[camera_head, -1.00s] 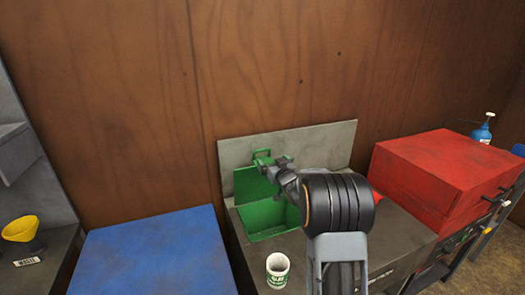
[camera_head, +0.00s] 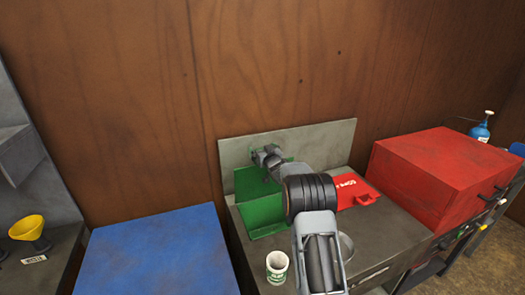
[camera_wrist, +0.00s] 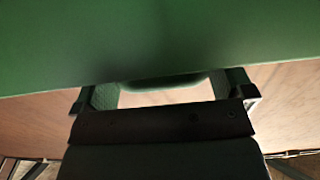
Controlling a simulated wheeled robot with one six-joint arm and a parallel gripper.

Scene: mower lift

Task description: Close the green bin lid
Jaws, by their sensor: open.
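The green bin (camera_head: 262,217) stands on the grey bench in the head view. Its green lid (camera_head: 246,184) is raised at the back. My gripper (camera_head: 264,154) is at the lid's upper edge, close to the grey back panel. In the wrist view the jaws (camera_wrist: 168,97) are open and apart, with a green surface (camera_wrist: 150,40) very near, filling the top of the picture. A dark curved green edge shows between the jaws; I cannot tell whether they touch it. My arm hides part of the bin's right side.
A white and green cup (camera_head: 277,268) stands at the bench front, beside my arm. A red item with white lettering (camera_head: 357,190) lies right of the bin. A large red box (camera_head: 430,180) is further right. A blue surface (camera_head: 155,255) is at left.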

